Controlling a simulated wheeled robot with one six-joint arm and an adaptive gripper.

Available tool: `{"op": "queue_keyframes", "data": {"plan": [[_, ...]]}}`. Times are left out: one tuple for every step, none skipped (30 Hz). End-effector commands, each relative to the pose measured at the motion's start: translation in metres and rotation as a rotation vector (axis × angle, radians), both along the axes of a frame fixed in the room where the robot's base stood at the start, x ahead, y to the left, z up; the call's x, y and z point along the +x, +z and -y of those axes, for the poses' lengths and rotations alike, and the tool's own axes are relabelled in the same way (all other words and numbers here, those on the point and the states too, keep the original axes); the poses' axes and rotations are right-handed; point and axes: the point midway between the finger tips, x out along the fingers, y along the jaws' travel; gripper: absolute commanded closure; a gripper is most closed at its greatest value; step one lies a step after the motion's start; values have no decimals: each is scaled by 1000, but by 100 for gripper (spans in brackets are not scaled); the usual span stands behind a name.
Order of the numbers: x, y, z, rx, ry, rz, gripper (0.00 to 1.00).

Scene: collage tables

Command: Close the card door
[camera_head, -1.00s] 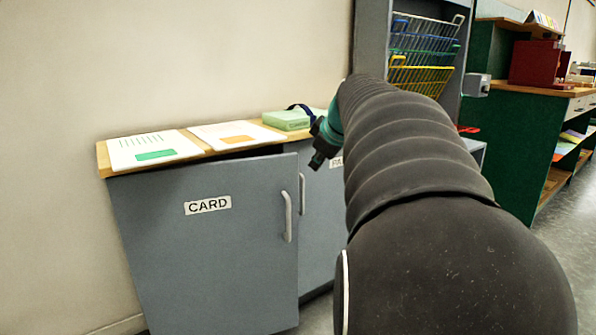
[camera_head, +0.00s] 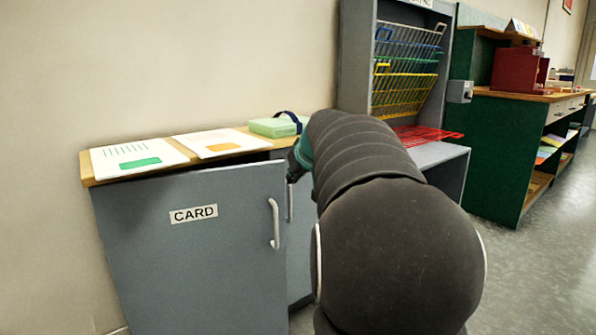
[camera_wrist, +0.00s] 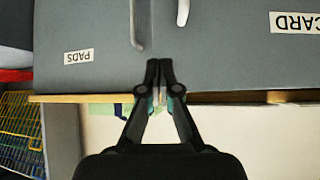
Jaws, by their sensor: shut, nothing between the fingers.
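The grey card door (camera_head: 185,255), labelled CARD, stands ajar in the head view. Its handle side sticks out from the cabinet, with a dark gap under the wooden top. Its bar handle (camera_head: 274,223) is near the right edge. In the wrist view, which is upside down, the card door (camera_wrist: 240,45) is at the right and the PADS door (camera_wrist: 85,25) at the left. My gripper (camera_wrist: 159,64) is shut and empty, near the boundary between the doors. In the head view my gripper (camera_head: 294,172) is right of the card door's top corner, partly hidden by my arm.
The wooden top (camera_head: 90,168) carries papers and a green box (camera_head: 274,127). The PADS door's handle (camera_wrist: 140,25) is close to my fingertips. A rack with coloured wire baskets (camera_head: 405,75) and a red wire shelf (camera_head: 425,134) stands to the right. Floor is clear at far right.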

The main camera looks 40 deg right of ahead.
Motion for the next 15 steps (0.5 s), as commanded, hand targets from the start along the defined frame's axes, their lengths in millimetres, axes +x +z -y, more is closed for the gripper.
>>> {"op": "queue_keyframes", "data": {"plan": [[8, -9, 1, 1, 1, -2, 100], [12, -12, 2, 2, 1, -2, 100], [17, -17, 3, 1, 2, -2, 100], [21, -20, 3, 1, 2, -2, 100], [26, -20, 4, -1, 2, 0, 100], [32, -18, 6, -2, 1, 1, 100], [36, -18, 7, -2, 2, 0, 100], [40, -18, 8, -2, 2, 0, 100], [44, -18, 9, -1, 1, 0, 100], [47, -18, 9, -2, 1, 1, 100], [49, -17, 10, -1, 1, 1, 100], [52, -18, 10, -1, 1, 0, 100], [54, -18, 10, -1, 1, 0, 100], [56, -18, 11, -1, 1, 0, 100], [57, -17, 11, -2, 1, 1, 100]]}}
